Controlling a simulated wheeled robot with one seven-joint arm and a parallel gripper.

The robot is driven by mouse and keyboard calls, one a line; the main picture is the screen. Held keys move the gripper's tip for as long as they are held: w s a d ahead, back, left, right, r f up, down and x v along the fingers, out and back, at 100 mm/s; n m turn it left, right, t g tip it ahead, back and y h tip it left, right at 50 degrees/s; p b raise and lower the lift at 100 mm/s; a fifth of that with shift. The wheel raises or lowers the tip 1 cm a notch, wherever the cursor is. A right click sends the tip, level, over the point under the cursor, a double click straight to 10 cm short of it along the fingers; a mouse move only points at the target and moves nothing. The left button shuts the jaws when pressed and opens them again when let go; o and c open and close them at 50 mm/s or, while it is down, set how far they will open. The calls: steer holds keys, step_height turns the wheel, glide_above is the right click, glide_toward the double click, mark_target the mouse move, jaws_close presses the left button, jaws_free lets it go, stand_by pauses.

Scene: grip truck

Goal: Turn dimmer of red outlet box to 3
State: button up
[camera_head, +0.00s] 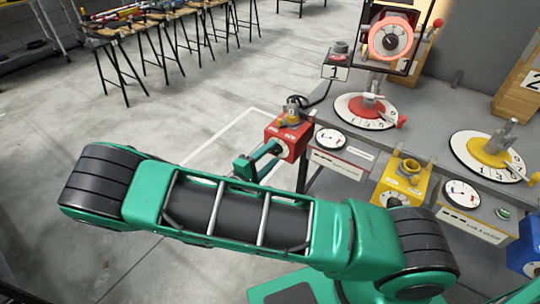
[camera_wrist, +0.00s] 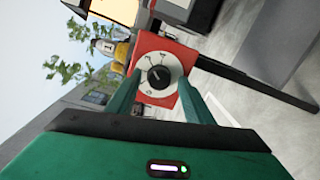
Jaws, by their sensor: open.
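The red outlet box (camera_head: 288,138) hangs at the front left end of the grey workbench, with a yellow and grey plug on its top. In the wrist view the red box (camera_wrist: 185,52) fills the upper middle, turned on its side. Its white dial face carries a dark round dimmer knob (camera_wrist: 158,77); the numbers are too small to read surely. My gripper (camera_head: 266,158) is at the front of the red box. In the wrist view its two green fingers (camera_wrist: 157,98) are apart on either side of the dial, with the knob between or just beyond their tips. I cannot tell whether they touch it.
A yellow outlet box (camera_head: 403,182) hangs farther right on the workbench (camera_head: 425,145), with a blue box (camera_head: 524,250) at the right edge. A red lever dial (camera_head: 366,110) and a yellow lever dial (camera_head: 487,155) stand on top.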

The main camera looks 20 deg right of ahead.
steer(key=v, duration=1)
steer(key=shift+a, duration=0.2)
steer(key=shift+s, duration=0.1)
steer(key=s+d+r+m+g+y, duration=0.2)
steer(key=d+r+m+g, duration=0.15)
steer(key=d, duration=0.35)
steer(key=s+d+r+m+g+y, duration=0.3)
steer(key=d+g, duration=0.2)
steer(key=d, duration=0.2)
steer(key=s+d+r+m+g+y, duration=0.2)
steer(key=d+r+m+g, duration=0.15)
steer(key=d, duration=0.45)
steer(key=s+d+r+m+t+y, duration=0.1)
steer(key=s+r+y, duration=0.3)
steer(key=s, duration=0.5)
steer(key=s+d+r+m+t+y, duration=0.1)
steer(key=s+d+r+m+y, duration=0.2)
steer(key=s+r, duration=0.3)
steer(key=shift+s+d+r+m+y, duration=0.25)
steer(key=shift+s+m+y, duration=0.35)
steer(key=shift+s, duration=1.1)
